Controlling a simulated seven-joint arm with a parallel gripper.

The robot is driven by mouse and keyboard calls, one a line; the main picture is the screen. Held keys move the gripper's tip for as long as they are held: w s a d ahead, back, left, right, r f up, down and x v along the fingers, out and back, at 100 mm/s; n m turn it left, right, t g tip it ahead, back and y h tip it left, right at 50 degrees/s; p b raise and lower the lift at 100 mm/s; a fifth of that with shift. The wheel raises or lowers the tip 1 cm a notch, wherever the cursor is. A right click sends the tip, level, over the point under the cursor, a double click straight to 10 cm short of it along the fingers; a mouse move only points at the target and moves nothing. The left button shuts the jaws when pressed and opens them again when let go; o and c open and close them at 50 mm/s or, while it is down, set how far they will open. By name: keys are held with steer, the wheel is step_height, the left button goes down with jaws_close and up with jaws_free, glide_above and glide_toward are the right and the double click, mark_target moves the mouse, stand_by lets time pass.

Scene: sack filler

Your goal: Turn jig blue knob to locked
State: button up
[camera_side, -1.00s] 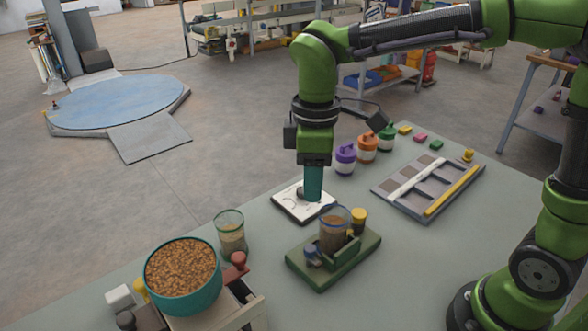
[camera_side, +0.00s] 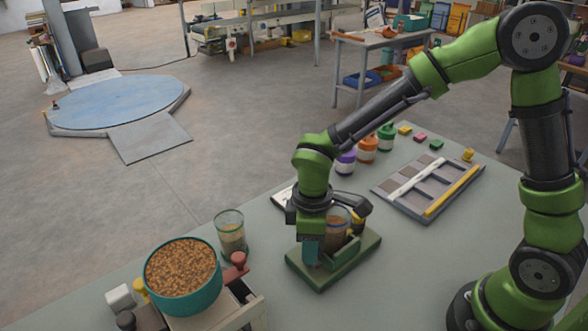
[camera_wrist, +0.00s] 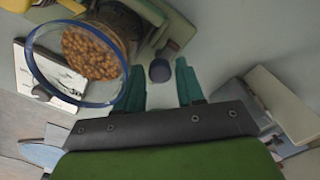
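The jig (camera_side: 355,258) is a green base on the grey table, with a jar of brown grains (camera_side: 338,238) standing in it. In the wrist view the jar (camera_wrist: 92,52) fills the upper left. The jig's dark blue knob (camera_wrist: 160,70) shows between the two teal fingertips of my gripper (camera_wrist: 162,80), with a gap on either side. My gripper is open and points down; in the side view it (camera_side: 312,256) is over the left part of the jig and hides the blue knob. I cannot tell the knob's setting.
A teal bowl of grains (camera_side: 182,272) and a glass jar (camera_side: 231,234) stand to the left. A red knob (camera_side: 238,261) is near them. A sectioned tray (camera_side: 425,186) with a yellow bar lies to the right. Purple (camera_side: 345,162) and orange (camera_side: 367,148) pots stand behind.

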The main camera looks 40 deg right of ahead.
steer(key=shift+c, duration=0.5)
jaws_close()
steer(key=shift+n, duration=0.3)
steer(key=n, duration=0.3)
steer(key=shift+n, duration=0.3)
steer(key=n, duration=0.4)
steer(key=shift+n, duration=0.3)
steer(key=n, duration=0.4)
steer(key=shift+n, duration=2.5)
